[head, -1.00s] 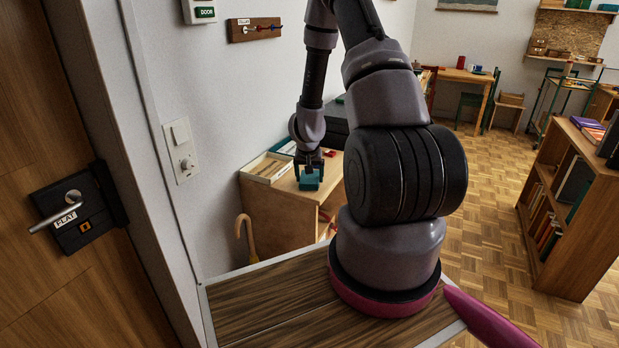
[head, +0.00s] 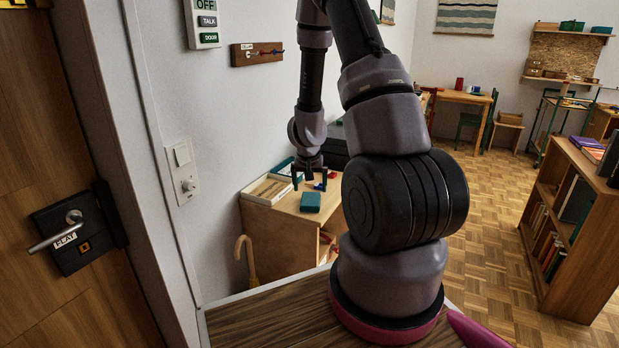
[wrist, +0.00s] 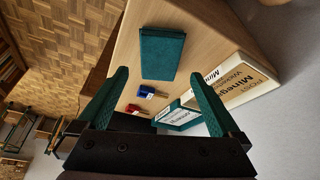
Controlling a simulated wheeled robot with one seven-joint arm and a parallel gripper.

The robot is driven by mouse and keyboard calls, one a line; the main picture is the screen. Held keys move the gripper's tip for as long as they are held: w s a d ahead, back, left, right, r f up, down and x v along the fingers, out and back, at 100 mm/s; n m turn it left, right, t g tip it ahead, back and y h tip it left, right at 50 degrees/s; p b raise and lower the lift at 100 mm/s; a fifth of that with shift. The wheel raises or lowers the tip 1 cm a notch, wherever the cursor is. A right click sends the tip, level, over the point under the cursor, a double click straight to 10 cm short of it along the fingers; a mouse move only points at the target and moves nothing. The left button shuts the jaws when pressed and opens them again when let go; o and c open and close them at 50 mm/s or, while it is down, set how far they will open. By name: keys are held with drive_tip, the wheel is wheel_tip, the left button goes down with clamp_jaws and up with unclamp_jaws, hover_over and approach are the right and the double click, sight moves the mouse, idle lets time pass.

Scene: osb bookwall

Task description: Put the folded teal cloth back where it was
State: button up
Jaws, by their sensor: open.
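The folded teal cloth (head: 310,201) lies flat on the pale wooden cabinet top (head: 286,205), close to its front edge. In the wrist view the cloth (wrist: 162,53) lies beyond my fingertips, with bare wood around it. My gripper (head: 311,183) is open and empty, above and just behind the cloth. In the wrist view its two teal-padded fingers (wrist: 158,76) stand wide apart, clear of the cloth.
A light box or tray (head: 266,188) sits left of the cloth; lettering shows on a pale box (wrist: 240,80) in the wrist view. Small blue (wrist: 146,92) and red (wrist: 137,109) pieces lie near the cloth. The wall is close on the left. A cane (head: 246,258) leans by the cabinet.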

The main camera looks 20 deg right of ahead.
drive_tip(key=shift+v, duration=2.6)
drive_tip(key=s+a+r+t+y, duration=0.1)
drive_tip(key=a+r, duration=0.2)
drive_tip(key=r, duration=0.3)
drive_tip(key=s+a+r+n+t+y, duration=0.1)
drive_tip(key=a+r+y, duration=0.15)
drive_tip(key=r, duration=0.45)
drive_tip(key=s+a+r, duration=0.1)
drive_tip(key=a+r, duration=0.3)
drive_tip(key=r, duration=0.2)
drive_tip(key=s+a+r, duration=0.1)
drive_tip(key=s+r, duration=0.6)
drive_tip(key=s, duration=0.2)
drive_tip(key=s+a+r+t, duration=0.1)
drive_tip(key=s+a+r, duration=0.1)
drive_tip(key=s+r, duration=0.5)
drive_tip(key=s, duration=0.3)
drive_tip(key=shift+s+n+y, duration=0.2)
drive_tip(key=shift+n+y, duration=0.15)
drive_tip(key=shift+n, duration=0.05)
